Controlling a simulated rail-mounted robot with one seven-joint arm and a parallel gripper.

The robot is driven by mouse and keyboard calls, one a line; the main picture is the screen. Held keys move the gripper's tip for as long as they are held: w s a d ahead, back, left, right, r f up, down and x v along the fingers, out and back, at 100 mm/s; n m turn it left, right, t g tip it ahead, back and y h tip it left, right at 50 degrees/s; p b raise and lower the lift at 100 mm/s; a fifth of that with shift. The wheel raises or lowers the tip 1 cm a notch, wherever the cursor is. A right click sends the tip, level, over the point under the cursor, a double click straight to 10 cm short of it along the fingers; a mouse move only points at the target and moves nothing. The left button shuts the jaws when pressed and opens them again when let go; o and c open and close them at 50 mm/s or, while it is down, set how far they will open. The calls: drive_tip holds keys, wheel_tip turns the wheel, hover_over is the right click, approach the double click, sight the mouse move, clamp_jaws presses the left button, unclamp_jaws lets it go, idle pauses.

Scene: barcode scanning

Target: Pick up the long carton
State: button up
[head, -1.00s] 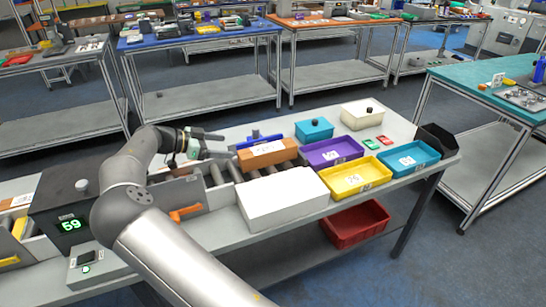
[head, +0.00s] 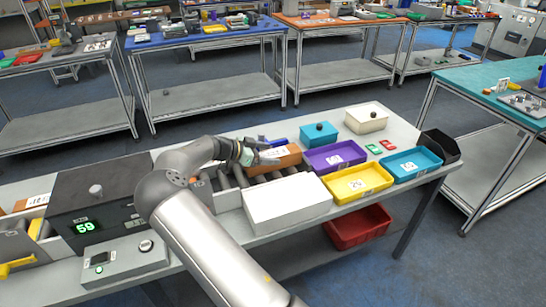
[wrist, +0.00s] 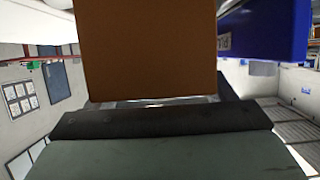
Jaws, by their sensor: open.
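The long carton (head: 285,158) is brown with a white label and lies on the conveyor rollers in the head view. My gripper (head: 268,150) is open at the carton's left end and covers part of it. In the wrist view the carton's brown face (wrist: 145,50) fills the upper middle, close in front of the gripper body. I cannot tell whether the fingers touch the carton.
A blue object (head: 279,143) stands just behind the carton; it also shows in the wrist view (wrist: 265,30). A white box (head: 287,203) stands in front. Purple (head: 333,160), yellow (head: 358,184) and blue-green (head: 412,164) trays lie to the right.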

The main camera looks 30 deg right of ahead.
sight(269, 155)
drive_tip(key=shift+d+f, duration=0.2)
drive_tip(key=shift+d, duration=0.2)
drive_tip(key=c, duration=1.5)
drive_tip(key=shift+n+t, duration=0.4)
drive_tip(key=shift+t, duration=0.1)
drive_tip(key=r, duration=0.3)
drive_tip(key=r+b, duration=0.1)
drive_tip(key=r, duration=0.2)
drive_tip(key=r+b, duration=0.1)
drive_tip(key=r, duration=0.2)
drive_tip(key=shift+s+a+r, duration=0.1)
drive_tip(key=shift+s+r, duration=0.15)
drive_tip(key=n+t, duration=0.1)
drive_tip(key=a+f+n+t, duration=0.1)
drive_tip(key=t, duration=0.1)
drive_tip(key=s+a+n+t, duration=0.1)
drive_tip(key=shift+s+a+f+n, duration=0.1)
drive_tip(key=shift+a+f+n, duration=0.1)
drive_tip(key=shift+f+n, duration=0.15)
drive_tip(key=s+a+r+n+t+y, duration=0.4)
drive_tip(key=s+a+n+t+y, duration=0.1)
drive_tip(key=a, duration=0.4)
drive_tip(key=s+a+r+n+t+y, duration=0.4)
drive_tip(key=s+a+r+n+y, duration=0.1)
drive_tip(key=a+n+y, duration=0.3)
drive_tip(key=shift+s+a+r+n+t, duration=0.3)
drive_tip(key=shift+s+a+n+t, duration=0.1)
drive_tip(key=shift+s+a+n, duration=0.3)
